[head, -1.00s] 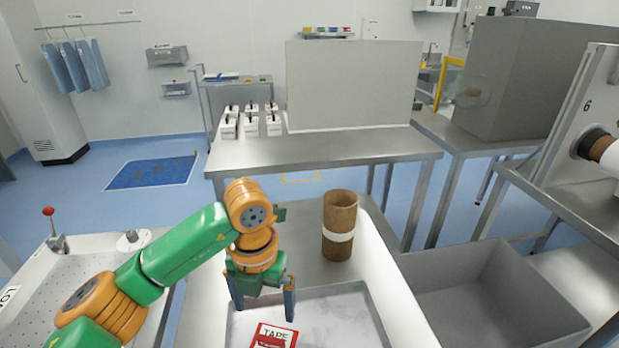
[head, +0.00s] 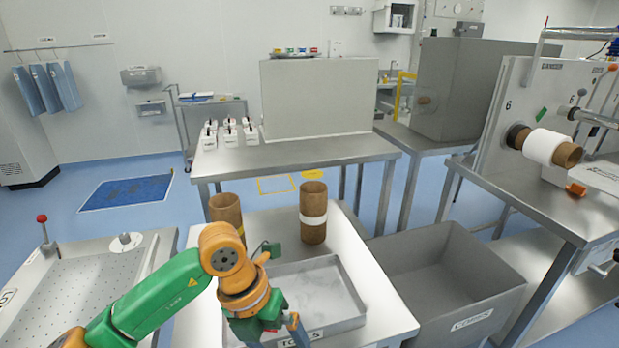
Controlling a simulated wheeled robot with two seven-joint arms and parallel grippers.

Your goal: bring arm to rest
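My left arm, green and orange, comes in from the lower left. Its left gripper (head: 270,338) points down over the near left side of a shallow grey tray (head: 345,310). The fingers are spread apart with nothing seen between them, though the tips are partly cut off by the lower picture edge. My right gripper is not in view.
Two brown cardboard cores stand behind the tray: one with a white band (head: 313,222), one with a yellow band (head: 226,212) close behind my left arm. A deep grey bin (head: 440,270) stands to the right. A perforated table (head: 75,290) is at left.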

